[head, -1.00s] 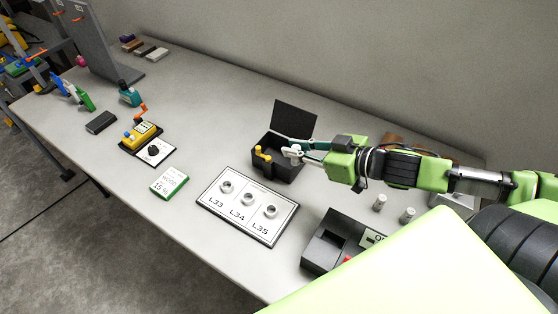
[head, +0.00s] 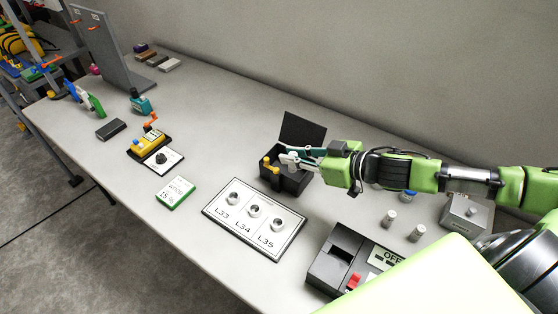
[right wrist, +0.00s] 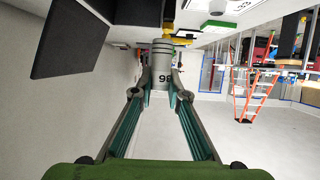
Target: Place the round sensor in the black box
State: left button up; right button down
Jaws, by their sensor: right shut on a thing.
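The black box (head: 296,184) stands open on the table in the head view, its lid (head: 303,129) raised at the back and a yellow part (head: 268,164) at its front left. My right gripper (head: 286,158) is over the box opening. In the right wrist view, my right gripper (right wrist: 160,82) is shut on a grey metal cylinder (right wrist: 160,58) marked 98, seemingly the round sensor. The dark lid (right wrist: 75,38) and the yellow part (right wrist: 178,38) also show there. I cannot tell whether the cylinder touches the box. My left gripper is not in view.
In front of the box lies a white panel (head: 226,219) marked L33, L34, L35. A black device (head: 340,257) with an OFF display stands nearer. Small cylinders (head: 389,218) and a grey box (head: 465,213) stand to the right.

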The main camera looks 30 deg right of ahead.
jog(key=w+f, duration=0.2)
jog(key=w+f+p, duration=0.1)
jog(key=w+f, duration=0.1)
jog(key=w, duration=0.1)
jog(key=w+f+p, duration=0.1)
jog(key=w+f, duration=0.1)
jog(key=w, duration=0.1)
jog(key=shift+d+f, duration=0.15)
jog(key=shift+f, duration=0.05)
jog(key=shift+w+f, duration=0.6)
jog(key=shift+f, duration=1.65)
jog(key=shift+f, duration=0.1)
jog(key=c, duration=2)
grip_release()
jog(key=shift+s+d, duration=0.1)
